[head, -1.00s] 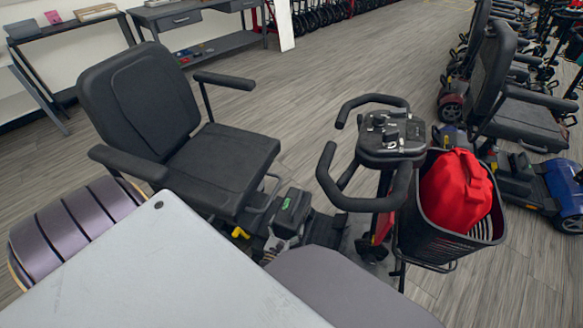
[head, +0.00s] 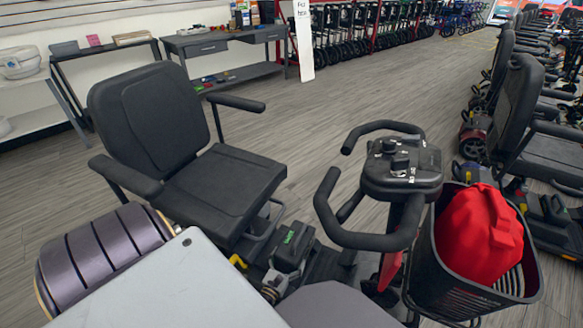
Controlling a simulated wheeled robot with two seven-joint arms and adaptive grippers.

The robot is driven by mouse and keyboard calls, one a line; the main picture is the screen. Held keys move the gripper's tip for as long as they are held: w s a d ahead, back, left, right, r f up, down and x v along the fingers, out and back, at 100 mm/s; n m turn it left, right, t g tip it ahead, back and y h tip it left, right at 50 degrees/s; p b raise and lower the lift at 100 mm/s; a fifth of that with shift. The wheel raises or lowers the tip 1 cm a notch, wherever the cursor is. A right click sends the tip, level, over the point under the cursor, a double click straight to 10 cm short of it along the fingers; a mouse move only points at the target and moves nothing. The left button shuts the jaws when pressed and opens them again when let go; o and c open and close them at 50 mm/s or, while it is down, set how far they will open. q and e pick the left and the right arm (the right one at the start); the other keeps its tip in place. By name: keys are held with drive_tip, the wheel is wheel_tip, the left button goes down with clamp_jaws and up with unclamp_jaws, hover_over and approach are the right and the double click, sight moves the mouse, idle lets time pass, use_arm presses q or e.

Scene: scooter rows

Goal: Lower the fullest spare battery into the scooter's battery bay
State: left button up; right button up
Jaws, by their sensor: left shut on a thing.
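The scooter has a black seat (head: 205,185), a tiller with handlebars (head: 400,170) and a red-and-black front body. A dark battery (head: 290,256) with a green mark on its top is low between the seat and the tiller. My left gripper (head: 272,290) is at the battery's near left side, shut on it; its fingers are mostly hidden. The battery bay is hidden, so I cannot tell whether the battery is above it or inside it. My right gripper is not in view.
A basket (head: 470,265) with a red bag (head: 480,235) hangs on the tiller at right. Grey shelving tables (head: 225,45) stand at the back wall. More scooters (head: 520,130) line the right side. The wood-look floor behind the scooter is clear.

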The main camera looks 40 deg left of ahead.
use_arm(q)
drive_tip(key=shift+w+r, duration=0.15)
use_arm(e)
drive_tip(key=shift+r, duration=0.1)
use_arm(q)
drive_tip(key=shift+f+b, duration=0.3)
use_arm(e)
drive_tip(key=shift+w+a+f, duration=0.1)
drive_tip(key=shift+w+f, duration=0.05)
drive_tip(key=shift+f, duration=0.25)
use_arm(q)
drive_tip(key=shift+f, duration=0.2)
drive_tip(key=shift+f+b, duration=0.15)
drive_tip(key=shift+b, duration=0.15)
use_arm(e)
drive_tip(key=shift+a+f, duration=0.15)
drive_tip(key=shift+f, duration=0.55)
use_arm(q)
drive_tip(key=shift+f, duration=0.1)
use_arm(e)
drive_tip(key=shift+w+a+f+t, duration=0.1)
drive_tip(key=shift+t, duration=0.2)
